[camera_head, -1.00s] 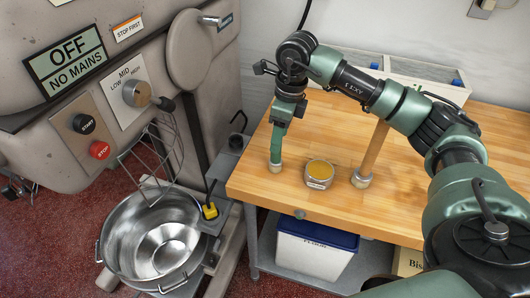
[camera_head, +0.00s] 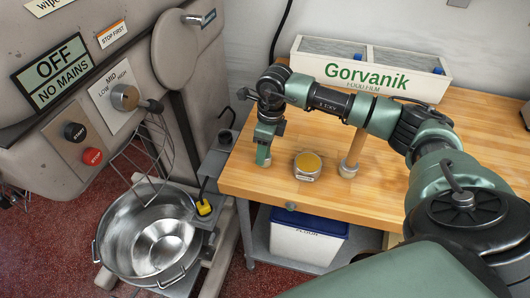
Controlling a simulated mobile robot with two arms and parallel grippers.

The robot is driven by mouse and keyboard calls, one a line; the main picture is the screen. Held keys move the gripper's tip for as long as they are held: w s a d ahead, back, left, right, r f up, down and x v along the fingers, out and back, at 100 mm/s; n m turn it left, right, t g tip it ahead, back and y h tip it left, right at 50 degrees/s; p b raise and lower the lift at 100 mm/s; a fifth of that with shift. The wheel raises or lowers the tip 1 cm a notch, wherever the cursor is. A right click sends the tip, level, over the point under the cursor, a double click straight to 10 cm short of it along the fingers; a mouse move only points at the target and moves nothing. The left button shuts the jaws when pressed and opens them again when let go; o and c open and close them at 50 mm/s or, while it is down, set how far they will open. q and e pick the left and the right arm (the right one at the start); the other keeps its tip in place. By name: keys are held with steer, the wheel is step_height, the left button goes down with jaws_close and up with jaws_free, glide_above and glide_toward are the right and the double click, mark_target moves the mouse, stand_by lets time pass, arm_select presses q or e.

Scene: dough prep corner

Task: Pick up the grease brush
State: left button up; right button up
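My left gripper is not in view.
A white Gorvanik box (camera_head: 370,72) stands behind. The mixer (camera_head: 100,100) is left.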

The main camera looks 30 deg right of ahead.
jaws_close()
steer(key=shift+r, duration=0.1)
step_height(320, 180, up, 20)
steer(key=b, duration=0.4)
steer(key=c, duration=0.8)
jaws_free()
jaws_close()
